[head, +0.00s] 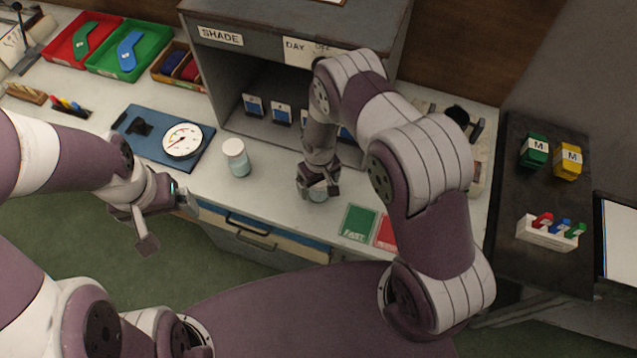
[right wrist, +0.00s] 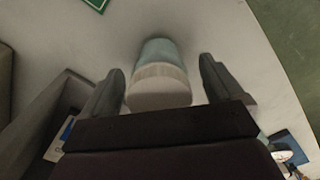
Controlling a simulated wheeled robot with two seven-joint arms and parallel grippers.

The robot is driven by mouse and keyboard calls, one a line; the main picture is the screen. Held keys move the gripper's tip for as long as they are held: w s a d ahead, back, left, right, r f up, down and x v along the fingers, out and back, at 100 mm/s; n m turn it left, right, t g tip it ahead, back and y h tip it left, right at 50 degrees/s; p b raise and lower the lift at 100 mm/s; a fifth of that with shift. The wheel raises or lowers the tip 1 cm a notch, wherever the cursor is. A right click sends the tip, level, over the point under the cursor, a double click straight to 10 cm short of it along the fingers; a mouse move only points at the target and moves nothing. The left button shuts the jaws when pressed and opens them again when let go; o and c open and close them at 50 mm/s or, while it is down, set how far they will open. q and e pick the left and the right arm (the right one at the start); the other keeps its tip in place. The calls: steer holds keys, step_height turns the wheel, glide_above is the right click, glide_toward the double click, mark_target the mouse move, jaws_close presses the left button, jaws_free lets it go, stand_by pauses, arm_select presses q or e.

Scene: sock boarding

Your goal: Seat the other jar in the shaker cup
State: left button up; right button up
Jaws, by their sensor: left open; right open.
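One jar (head: 237,165), pale blue with a white lid, stands upright on the white bench, left of my right gripper. A second jar (head: 318,191) of the same kind is under my right gripper (head: 320,187), mostly covered by it. In the right wrist view this jar (right wrist: 160,80) sits between the two open fingers of my right gripper (right wrist: 162,72), with a visible gap on each side. My left gripper (head: 168,224) is open and empty near the bench's front edge. I cannot clearly pick out the shaker cup; a device with a black part (head: 458,114) is partly hidden behind my right arm.
A grey cabinet (head: 222,62) stands behind the jars. A blue board with a dial gauge (head: 183,140) lies to the left. Green (head: 358,223) and red (head: 386,232) cards lie at the front right. Green and yellow blocks (head: 567,162) stand on the dark side table.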

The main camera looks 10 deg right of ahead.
steer(key=shift+w+f, duration=0.1)
steer(key=shift+f, duration=0.2)
steer(key=c, duration=1.2)
steer(key=shift+r, duration=0.1)
steer(key=shift+r+b, duration=0.3)
steer(key=shift+r, duration=0.2)
steer(key=r, duration=0.1)
steer(key=r+b, duration=0.1)
steer(key=r, duration=0.1)
steer(key=shift+s+r, duration=0.2)
steer(key=shift+s, duration=0.2)
steer(key=s+r, duration=0.2)
steer(key=s, duration=0.1)
steer(key=s+r+b, duration=0.1)
steer(key=s+r, duration=0.1)
steer(key=s, duration=0.2)
steer(key=s+r, duration=0.2)
steer(key=s, duration=0.2)
steer(key=shift+s+r+b, duration=0.1)
steer(key=shift+r+b, duration=0.2)
steer(key=shift+b, duration=0.05)
